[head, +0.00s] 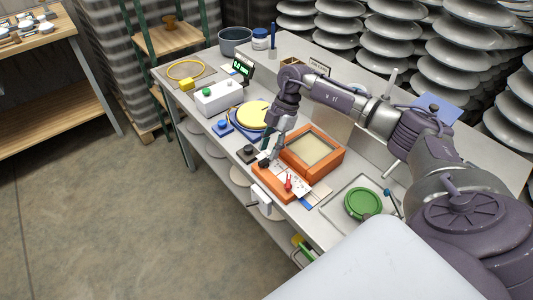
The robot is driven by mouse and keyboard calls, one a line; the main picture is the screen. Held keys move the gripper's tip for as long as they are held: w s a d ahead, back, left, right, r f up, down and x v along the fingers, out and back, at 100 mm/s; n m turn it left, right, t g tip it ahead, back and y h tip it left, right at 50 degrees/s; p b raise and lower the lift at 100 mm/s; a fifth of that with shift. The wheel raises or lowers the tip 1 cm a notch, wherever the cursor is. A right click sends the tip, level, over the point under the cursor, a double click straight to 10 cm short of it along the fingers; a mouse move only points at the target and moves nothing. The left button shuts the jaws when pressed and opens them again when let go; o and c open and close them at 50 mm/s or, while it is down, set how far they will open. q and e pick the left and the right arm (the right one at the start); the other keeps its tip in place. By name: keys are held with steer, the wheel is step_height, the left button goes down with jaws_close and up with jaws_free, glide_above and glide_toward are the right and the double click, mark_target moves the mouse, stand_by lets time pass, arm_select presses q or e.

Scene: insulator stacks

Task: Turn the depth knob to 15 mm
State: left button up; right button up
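An orange device (322,165) with a framed pale window stands on the bench. Its lower front part carries a white scale plate (298,188) with a red pointer (288,182). A small dark knob (264,163) sits at the left end of this plate; I take it for the depth knob. My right gripper (271,155) points down right over the knob, at or very near it. Its fingers partly cover the knob, and I cannot tell whether they touch or grip it. The scale marks are too small to read. My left gripper is out of view.
A black block (247,154) lies just left of the knob. A yellow disc (253,114), a white box (219,97) and a green display (242,68) stand farther back. A green round lid (363,203) lies on a tray at right. Insulator stacks (390,45) rise behind.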

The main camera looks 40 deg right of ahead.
mark_target(266, 159)
steer(key=shift+x, duration=1.65)
steer(key=shift+r, duration=0.1)
jaws_close()
